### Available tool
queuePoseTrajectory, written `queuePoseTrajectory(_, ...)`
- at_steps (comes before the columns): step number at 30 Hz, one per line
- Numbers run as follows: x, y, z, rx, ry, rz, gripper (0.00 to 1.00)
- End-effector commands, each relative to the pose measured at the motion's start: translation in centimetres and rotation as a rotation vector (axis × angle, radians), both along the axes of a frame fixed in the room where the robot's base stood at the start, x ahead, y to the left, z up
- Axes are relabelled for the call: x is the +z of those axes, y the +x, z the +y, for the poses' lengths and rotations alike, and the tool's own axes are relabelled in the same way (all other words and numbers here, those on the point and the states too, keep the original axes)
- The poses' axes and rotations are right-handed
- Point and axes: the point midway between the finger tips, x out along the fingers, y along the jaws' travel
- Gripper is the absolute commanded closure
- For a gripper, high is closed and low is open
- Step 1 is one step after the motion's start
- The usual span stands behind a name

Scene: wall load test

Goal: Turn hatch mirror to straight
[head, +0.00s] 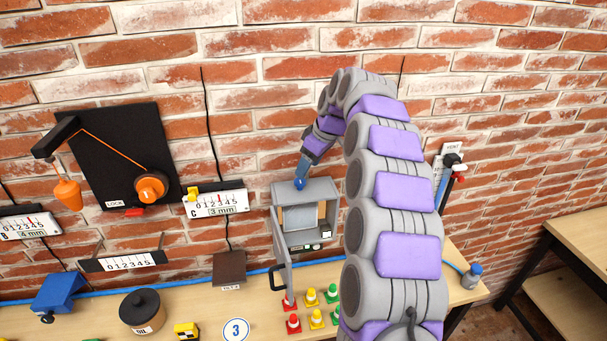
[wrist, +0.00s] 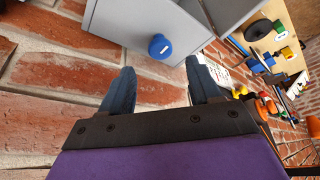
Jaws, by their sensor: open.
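A grey hatch box (head: 332,190) is on the brick wall, its door (head: 284,262) swung open to the left. Inside is a pale panel with brownish edges (head: 300,217), perhaps the mirror; its angle is not clear. A blue knob (head: 300,184) sits on the box's top. In the wrist view the knob (wrist: 160,46) stands out from the grey box (wrist: 125,22), just beyond the fingertips and roughly centred between them. My gripper (wrist: 160,78) is open and empty. In the head view my gripper (head: 304,168) points down at the knob from above; contact is not visible.
Several small cones (head: 316,319) stand on the bench (head: 262,303) below the box. A black panel with orange pulley (head: 151,187) hangs left.

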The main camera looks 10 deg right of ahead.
Motion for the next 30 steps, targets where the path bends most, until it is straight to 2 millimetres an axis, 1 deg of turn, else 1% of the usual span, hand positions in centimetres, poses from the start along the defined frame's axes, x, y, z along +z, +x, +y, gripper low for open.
queuePoseTrajectory(1,1.3,-0.1,-0.4,-0.003,-0.001,-0.009,0.38)
queuePoseTrajectory(3,2.7,-0.6,-0.8,-0.002,-0.001,-0.005,0.38)
queuePoseTrajectory(7,5.0,-1.2,-1.5,-0.002,-0.001,-0.007,0.38)
queuePoseTrajectory(13,7.9,-2.0,-2.4,-0.002,-0.001,-0.007,0.38)
queuePoseTrajectory(19,9.6,-2.4,-2.8,-0.002,-0.001,-0.005,0.38)
queuePoseTrajectory(24,10.2,-2.8,-3.0,0.001,0.000,0.000,0.38)
queuePoseTrajectory(30,10.4,-2.8,-3.0,0.001,0.000,0.000,0.38)
